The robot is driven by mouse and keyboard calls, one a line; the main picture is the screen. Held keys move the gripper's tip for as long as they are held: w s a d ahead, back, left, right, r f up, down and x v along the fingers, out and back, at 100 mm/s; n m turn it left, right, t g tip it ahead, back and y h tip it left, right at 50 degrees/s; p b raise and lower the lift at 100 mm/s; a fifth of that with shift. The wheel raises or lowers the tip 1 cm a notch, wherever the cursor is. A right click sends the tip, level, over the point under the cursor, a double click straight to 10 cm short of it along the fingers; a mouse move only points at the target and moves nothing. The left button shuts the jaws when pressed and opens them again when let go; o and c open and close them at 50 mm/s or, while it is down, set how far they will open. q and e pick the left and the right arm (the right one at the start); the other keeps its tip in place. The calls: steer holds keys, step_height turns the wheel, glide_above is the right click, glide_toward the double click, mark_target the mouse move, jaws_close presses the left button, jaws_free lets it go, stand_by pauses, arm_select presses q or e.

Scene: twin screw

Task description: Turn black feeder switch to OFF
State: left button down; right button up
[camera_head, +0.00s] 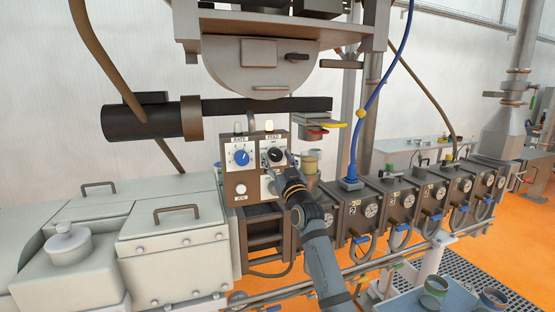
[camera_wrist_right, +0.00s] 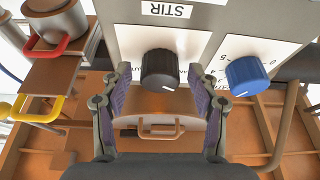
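My right gripper (camera_wrist_right: 159,80) is open, with one finger on each side of the black knob and a visible gap on both sides. In the head view my right gripper (camera_head: 283,169) covers the panel's lower right part. My left gripper is not in view.
A blue knob (camera_head: 241,157) sits left of the black one, close to my right finger in the wrist view. A pale lit lamp (camera_head: 269,126) is above the black knob.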

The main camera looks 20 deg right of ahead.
steer(key=c, duration=1)
steer(key=shift+r+m+h+p, duration=0.1)
steer(key=shift+m+h+p, duration=0.3)
steer(key=shift+m+p, duration=0.35)
steer(key=shift+c, duration=0.2)
steer(key=shift+a+m, duration=0.1)
steer(key=shift+m, duration=0.25)
steer(key=shift+f+m+h, duration=0.25)
steer(key=shift+m+h, duration=0.25)
steer(key=shift+h, duration=0.1)
steer(key=m+h+b, duration=0.2)
steer(key=m+b, duration=0.2)
steer(key=b, duration=0.1)
steer(key=m+g+h+b, duration=0.1)
steer(key=m+b, duration=0.2)
steer(key=b, duration=0.3)
steer(key=shift+a+f+m+h, duration=0.15)
steer(key=shift+a+m+h, duration=0.05)
steer(key=shift+m+h, duration=0.2)
steer(key=shift+r+m+g+h+b, duration=0.2)
steer(key=shift+m+g+h+b, duration=0.15)
steer(key=shift+m+b, duration=0.5)
steer(key=shift+r+m+g+h, duration=0.15)
steer(key=shift+m+g+h, duration=0.45)
steer(key=shift+m, duration=1.15)
